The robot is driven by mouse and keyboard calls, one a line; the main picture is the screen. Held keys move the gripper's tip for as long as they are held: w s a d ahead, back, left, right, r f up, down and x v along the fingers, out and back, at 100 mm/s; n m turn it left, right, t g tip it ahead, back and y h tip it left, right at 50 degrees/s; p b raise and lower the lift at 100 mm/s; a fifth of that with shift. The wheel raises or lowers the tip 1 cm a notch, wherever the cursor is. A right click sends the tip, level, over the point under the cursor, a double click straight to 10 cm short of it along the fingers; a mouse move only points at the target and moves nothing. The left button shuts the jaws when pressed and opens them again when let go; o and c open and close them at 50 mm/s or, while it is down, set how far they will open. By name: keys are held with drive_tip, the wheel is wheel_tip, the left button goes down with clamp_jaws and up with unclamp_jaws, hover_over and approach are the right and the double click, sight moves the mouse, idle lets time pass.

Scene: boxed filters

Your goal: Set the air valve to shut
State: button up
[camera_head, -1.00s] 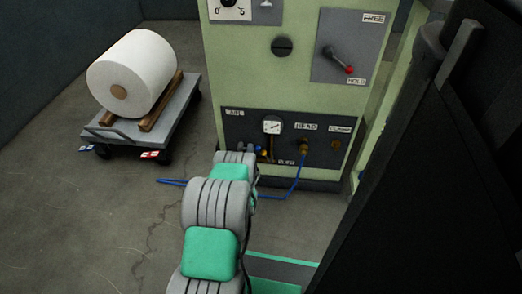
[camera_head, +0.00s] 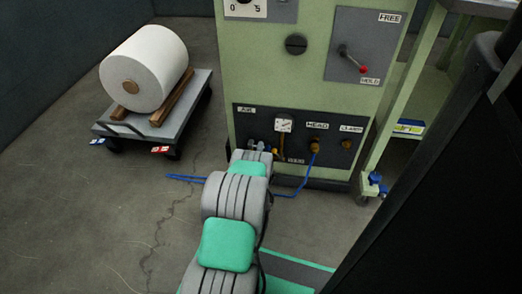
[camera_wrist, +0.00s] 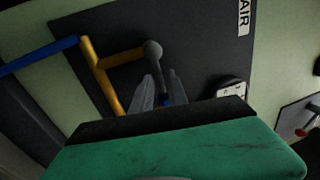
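The air valve (camera_wrist: 153,48) has a rounded grey end and a grey stem on the dark panel (camera_wrist: 95,25), beside a yellow pipe (camera_wrist: 105,75). My gripper (camera_wrist: 160,74) is at the valve, with its two grey fingers apart on either side of the stem. A small blue part (camera_wrist: 165,99) shows between the fingers. I cannot tell whether the fingers touch the valve. In the head view, my gripper (camera_head: 257,148) is low on the panel under the AIR label (camera_head: 246,109), and my arm hides most of the valve.
A pressure gauge (camera_head: 283,125) is close to the right of my gripper. A blue hose (camera_head: 298,185) hangs from the HEAD fitting (camera_head: 315,146) and runs over the floor. A trolley (camera_head: 195,100) with a white roll (camera_head: 150,65) stands left. A green frame (camera_head: 405,95) stands right.

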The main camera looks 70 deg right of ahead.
drive_tip(key=shift+o, duration=1)
drive_tip(key=shift+s, duration=0.1)
drive_tip(key=p+v, duration=0.2)
drive_tip(key=v, duration=0.5)
drive_tip(key=shift+a+p, duration=0.35)
drive_tip(key=shift+p, duration=0.05)
